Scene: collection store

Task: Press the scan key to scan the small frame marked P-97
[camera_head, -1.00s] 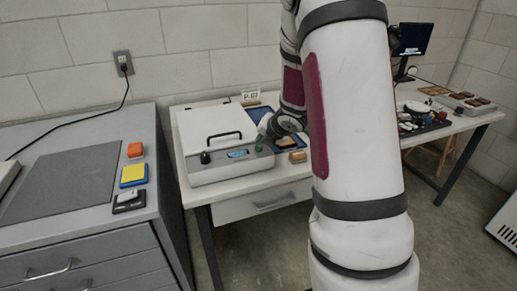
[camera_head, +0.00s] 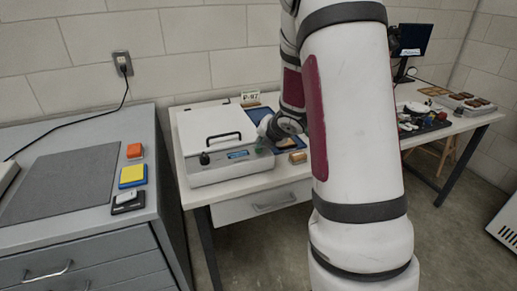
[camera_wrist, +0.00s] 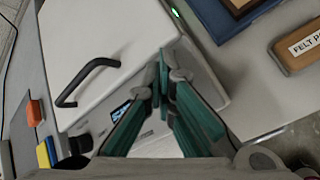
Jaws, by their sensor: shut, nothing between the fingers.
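A white box-shaped scanner (camera_head: 228,160) stands on the white table with its lid down. Its black lid handle (camera_head: 224,137) also shows in the wrist view (camera_wrist: 85,78). A small lit display (camera_head: 238,155) and a black knob (camera_head: 204,159) are on its front; the display is partly hidden by my fingers in the wrist view (camera_wrist: 120,112). I cannot pick out the scan key. A card reading P-97 (camera_head: 250,98) stands behind the scanner; the small frame itself is not visible. My gripper (camera_wrist: 163,68) is shut and empty, at the scanner's front right; contact is unclear.
A wooden block labelled FELT (camera_wrist: 300,45) and a blue-and-wood panel (camera_wrist: 232,18) lie right of the scanner. A grey cabinet (camera_head: 90,235) at left carries orange, yellow and black-and-white items. A dark tray of small objects (camera_head: 425,122) is farther right.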

